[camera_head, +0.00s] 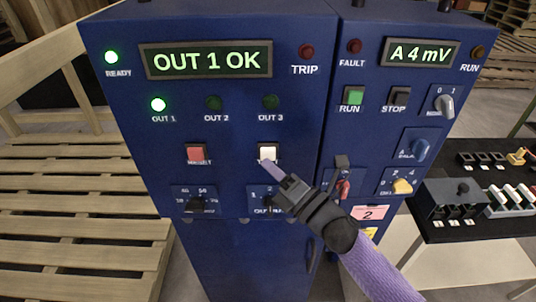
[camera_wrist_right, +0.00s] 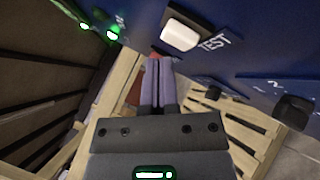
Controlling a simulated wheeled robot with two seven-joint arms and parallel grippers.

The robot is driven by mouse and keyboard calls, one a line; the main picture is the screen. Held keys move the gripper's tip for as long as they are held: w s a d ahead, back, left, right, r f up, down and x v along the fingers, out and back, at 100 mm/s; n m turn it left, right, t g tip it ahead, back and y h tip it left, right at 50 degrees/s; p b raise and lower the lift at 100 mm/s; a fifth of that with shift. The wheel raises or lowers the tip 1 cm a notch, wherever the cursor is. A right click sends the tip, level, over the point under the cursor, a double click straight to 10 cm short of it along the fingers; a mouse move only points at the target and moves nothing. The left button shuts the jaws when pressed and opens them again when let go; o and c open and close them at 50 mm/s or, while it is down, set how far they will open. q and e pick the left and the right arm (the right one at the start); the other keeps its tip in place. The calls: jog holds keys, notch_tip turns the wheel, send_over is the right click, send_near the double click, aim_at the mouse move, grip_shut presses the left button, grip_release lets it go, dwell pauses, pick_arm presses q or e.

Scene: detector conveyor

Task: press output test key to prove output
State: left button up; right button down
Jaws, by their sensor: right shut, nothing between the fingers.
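The white test key (camera_head: 267,153) sits on the blue cabinet's front; its TEST label shows in the right wrist view beside the key (camera_wrist_right: 180,35). My right gripper (camera_head: 267,164) is shut and empty, its fingertips at the key's lower edge in the head view. In the wrist view its fingertips (camera_wrist_right: 158,62) appear just beside the key; I cannot tell whether they touch. The display (camera_head: 206,60) reads OUT 1 OK. The OUT 1 lamp (camera_head: 158,104) is lit green; OUT 2 (camera_head: 213,102) and OUT 3 (camera_head: 270,101) are dark. My left gripper is out of view.
A red button (camera_head: 195,154) is left of the key. The output selector knob (camera_head: 268,203) is below it, partly hidden by my gripper. The READY lamp (camera_head: 111,57) is lit; TRIP (camera_head: 306,51) is not lit brightly. A black-topped table (camera_head: 475,229) stands right; wooden pallets (camera_head: 80,220) lie left.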

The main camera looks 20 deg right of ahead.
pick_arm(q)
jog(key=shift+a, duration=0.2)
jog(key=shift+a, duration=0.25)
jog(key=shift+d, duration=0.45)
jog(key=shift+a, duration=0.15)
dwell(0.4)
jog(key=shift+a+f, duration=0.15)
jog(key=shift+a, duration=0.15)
pick_arm(e)
jog(key=shift+w+d, duration=0.1)
jog(key=shift+w, duration=0.35)
